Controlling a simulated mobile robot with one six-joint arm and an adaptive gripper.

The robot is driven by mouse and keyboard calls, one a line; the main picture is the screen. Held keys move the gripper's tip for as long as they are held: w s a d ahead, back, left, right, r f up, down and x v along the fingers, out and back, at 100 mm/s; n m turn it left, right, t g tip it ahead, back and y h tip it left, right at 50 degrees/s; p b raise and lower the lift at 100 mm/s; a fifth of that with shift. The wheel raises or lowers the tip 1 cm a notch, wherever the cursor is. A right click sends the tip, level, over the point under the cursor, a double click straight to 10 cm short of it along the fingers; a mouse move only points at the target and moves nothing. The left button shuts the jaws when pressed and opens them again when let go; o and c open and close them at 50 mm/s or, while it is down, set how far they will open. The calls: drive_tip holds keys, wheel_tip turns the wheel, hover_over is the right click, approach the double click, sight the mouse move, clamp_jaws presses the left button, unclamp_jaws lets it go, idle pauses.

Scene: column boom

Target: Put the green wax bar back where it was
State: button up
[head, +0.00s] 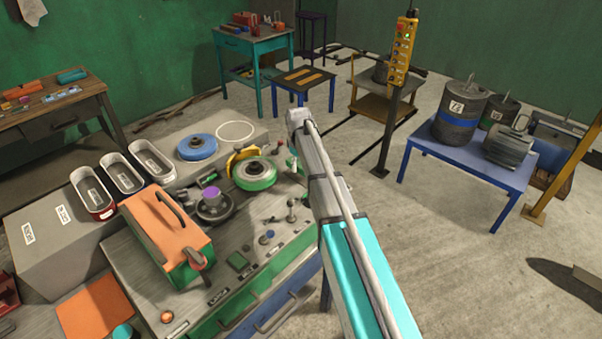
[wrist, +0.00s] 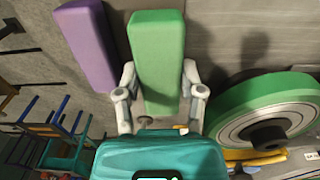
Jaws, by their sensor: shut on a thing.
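The green wax bar (wrist: 157,45) is in the wrist view, long side running away from me. My gripper (wrist: 159,76) has one finger on each side of its near part and is shut on it. A purple bar (wrist: 86,45) lies just left of the green bar with a narrow gap. I cannot tell whether the green bar touches the grey surface behind it. In the head view my arm hides the gripper's work area, and I cannot make out either bar there.
A green-rimmed wheel (wrist: 265,112) is close right of my gripper; it also shows in the head view (head: 254,174). A blue disc (head: 197,147), an orange-topped box (head: 165,230) and several tins crowd the bench. A yellow control post (head: 402,50) stands behind.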

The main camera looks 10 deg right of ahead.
sight(299, 171)
drive_tip(key=shift+f+b, duration=1.2)
drive_tip(key=shift+f, duration=0.35)
drive_tip(key=o, duration=1.2)
drive_tip(key=shift+f, duration=0.1)
drive_tip(key=shift+c, duration=0.2)
drive_tip(key=shift+r, duration=0.2)
wheel_tip(299, 171, up, 12)
drive_tip(key=p, duration=1.2)
drive_tip(key=shift+s, duration=0.15)
